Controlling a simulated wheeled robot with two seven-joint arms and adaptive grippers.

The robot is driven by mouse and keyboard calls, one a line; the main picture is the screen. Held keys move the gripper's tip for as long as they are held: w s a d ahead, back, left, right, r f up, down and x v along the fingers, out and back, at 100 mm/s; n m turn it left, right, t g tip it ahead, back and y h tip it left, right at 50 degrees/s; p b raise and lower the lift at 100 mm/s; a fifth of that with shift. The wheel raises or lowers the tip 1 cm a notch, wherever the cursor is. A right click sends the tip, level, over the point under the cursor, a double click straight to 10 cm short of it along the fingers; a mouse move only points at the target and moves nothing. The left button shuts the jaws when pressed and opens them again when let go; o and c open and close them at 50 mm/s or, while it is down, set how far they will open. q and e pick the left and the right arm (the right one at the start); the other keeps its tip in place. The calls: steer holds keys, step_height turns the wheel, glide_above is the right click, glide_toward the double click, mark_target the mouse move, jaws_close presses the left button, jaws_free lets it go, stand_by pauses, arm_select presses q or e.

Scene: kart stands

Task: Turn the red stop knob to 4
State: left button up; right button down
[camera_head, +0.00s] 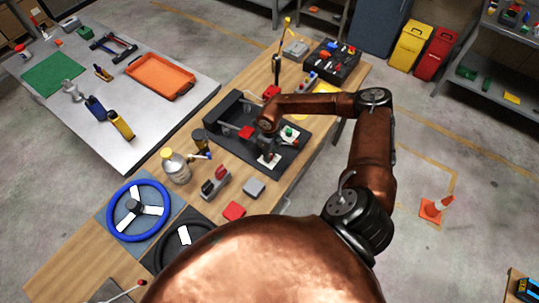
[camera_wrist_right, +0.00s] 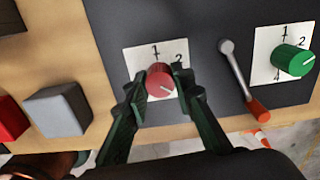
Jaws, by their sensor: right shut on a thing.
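The red stop knob (camera_wrist_right: 159,78) sits on a white dial plate (camera_wrist_right: 133,58) on a dark panel in the right wrist view. Its white pointer line faces the lower right. The numbers 1 and 2 show at the top and upper right; the rest of the dial is hidden by my fingers. My right gripper (camera_wrist_right: 160,84) is shut on the knob, one finger on each side. In the head view my right gripper (camera_head: 268,148) is over the panel's near end, and the red knob cannot be made out there. My left gripper is not in view.
A green knob (camera_wrist_right: 293,59) and a lever with an orange-red handle (camera_wrist_right: 258,110) are right of the red knob. A grey block (camera_wrist_right: 58,110) lies to the left. On the wooden bench are a blue steering wheel (camera_head: 110,221) and a tool tray (camera_head: 333,58).

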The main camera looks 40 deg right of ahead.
steer(key=m, duration=0.5)
steer(key=shift+m, duration=0.3)
steer(key=shift+w+m, duration=0.1)
steer(key=shift+m, duration=2.1)
steer(key=c, duration=1.7)
jaws_free()
steer(key=shift+o, duration=0.2)
step_height(320, 180, up, 12)
